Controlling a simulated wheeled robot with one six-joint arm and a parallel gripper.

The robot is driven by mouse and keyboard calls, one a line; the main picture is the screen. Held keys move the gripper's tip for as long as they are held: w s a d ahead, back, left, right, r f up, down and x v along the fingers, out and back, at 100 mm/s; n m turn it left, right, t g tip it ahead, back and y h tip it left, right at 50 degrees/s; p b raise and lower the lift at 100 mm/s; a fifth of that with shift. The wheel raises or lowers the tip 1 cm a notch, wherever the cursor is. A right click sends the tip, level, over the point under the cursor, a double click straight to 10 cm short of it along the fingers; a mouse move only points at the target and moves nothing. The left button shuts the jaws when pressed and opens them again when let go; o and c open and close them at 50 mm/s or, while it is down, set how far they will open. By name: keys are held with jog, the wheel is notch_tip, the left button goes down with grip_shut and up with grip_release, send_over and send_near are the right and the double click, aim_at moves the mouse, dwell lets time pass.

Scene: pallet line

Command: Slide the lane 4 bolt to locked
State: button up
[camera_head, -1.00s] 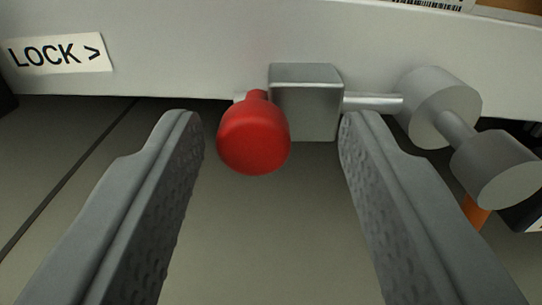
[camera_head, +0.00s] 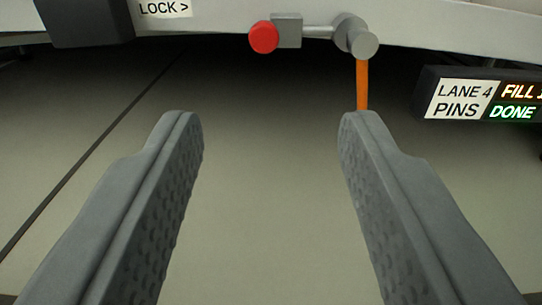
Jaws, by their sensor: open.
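The bolt's red knob (camera_head: 264,37) shows near the top middle, against the left side of a small grey block (camera_head: 288,31) on the white rail. A thin rod runs right from the block to grey cylinders (camera_head: 356,36). A label reading LOCK with an arrow to the right (camera_head: 164,8) is on the rail at upper left. My gripper (camera_head: 271,125) is open and empty. Its fingers are below the knob in the picture and apart from it.
A dark sign (camera_head: 478,102) at right reads LANE 4 PINS and DONE. An orange strip (camera_head: 362,84) hangs below the cylinders. A dark box (camera_head: 85,22) is at upper left on the rail. Bare grey floor (camera_head: 265,200) shows between the fingers.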

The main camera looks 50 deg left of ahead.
jog(key=shift+v, duration=1.25)
